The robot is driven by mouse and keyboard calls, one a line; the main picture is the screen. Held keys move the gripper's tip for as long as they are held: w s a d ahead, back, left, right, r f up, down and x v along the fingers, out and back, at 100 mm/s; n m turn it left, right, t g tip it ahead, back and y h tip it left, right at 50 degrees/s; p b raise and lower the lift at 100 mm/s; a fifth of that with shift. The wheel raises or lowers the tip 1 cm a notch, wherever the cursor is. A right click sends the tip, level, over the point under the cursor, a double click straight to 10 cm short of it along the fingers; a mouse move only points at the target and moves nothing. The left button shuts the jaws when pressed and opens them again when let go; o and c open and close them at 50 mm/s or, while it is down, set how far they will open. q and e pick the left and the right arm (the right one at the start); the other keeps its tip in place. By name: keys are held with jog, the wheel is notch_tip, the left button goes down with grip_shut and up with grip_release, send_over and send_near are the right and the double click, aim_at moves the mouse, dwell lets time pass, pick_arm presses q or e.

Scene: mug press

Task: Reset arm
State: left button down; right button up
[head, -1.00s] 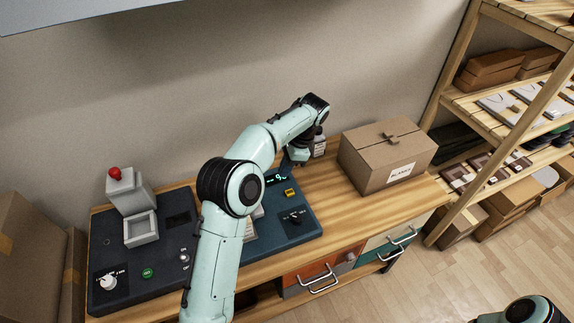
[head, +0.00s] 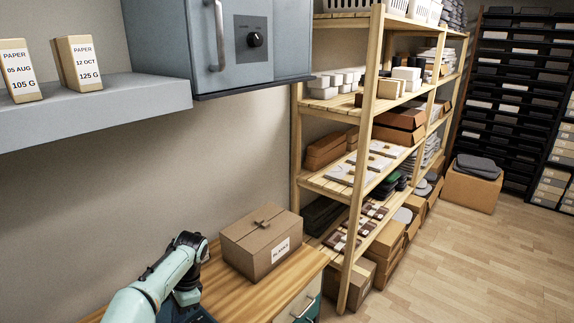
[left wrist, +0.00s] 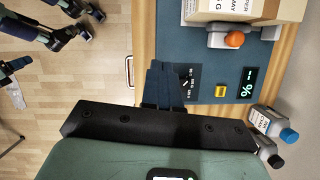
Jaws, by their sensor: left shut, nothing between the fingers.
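My left arm (head: 150,295) comes in from the bottom left of the head view, bent over the wooden bench; its gripper's fingertips are not clear there. In the left wrist view my left gripper (left wrist: 163,82) is shut and empty. Its fingers are over the dark blue panel (left wrist: 170,30), beside a dial and a yellow button (left wrist: 221,91). Whether they touch the panel I cannot tell. A small display (left wrist: 249,82) reads "-- %". My right gripper cannot be made out in these frames.
A closed cardboard box (head: 262,240) stands on the bench (head: 300,270), right of my arm. Bottles (left wrist: 272,125) stand near the panel's edge in the wrist view. A loaded wooden shelf (head: 372,150) stands to the right. A grey cabinet (head: 180,40) hangs above. The floor (head: 450,260) at right is open.

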pick_arm(q)
jog(key=s+d+f+n+h, duration=0.1)
jog(key=s+d+f+h, duration=0.2)
jog(key=f, duration=0.6)
jog(key=s+d+f+n+h, duration=0.15)
jog(key=s+d+f, duration=0.25)
jog(key=f, duration=0.5)
jog(key=s+d+f+n+h, duration=0.1)
jog(key=s+d+f+n, duration=0.2)
jog(key=f, duration=0.6)
jog(key=s+d+f+n+t, duration=0.1)
jog(key=s+d+f+n, duration=0.1)
jog(key=s, duration=0.7)
jog(key=s+d+f+n+t+h, duration=0.1)
jog(key=s+d+f+n, duration=0.2)
jog(key=s, duration=0.7)
notch_tip(320, 180, down, 2)
jog(key=n, duration=0.3)
jog(key=shift+s+d+t, duration=0.15)
jog(key=shift+s+t, duration=0.1)
jog(key=shift+t, duration=0.05)
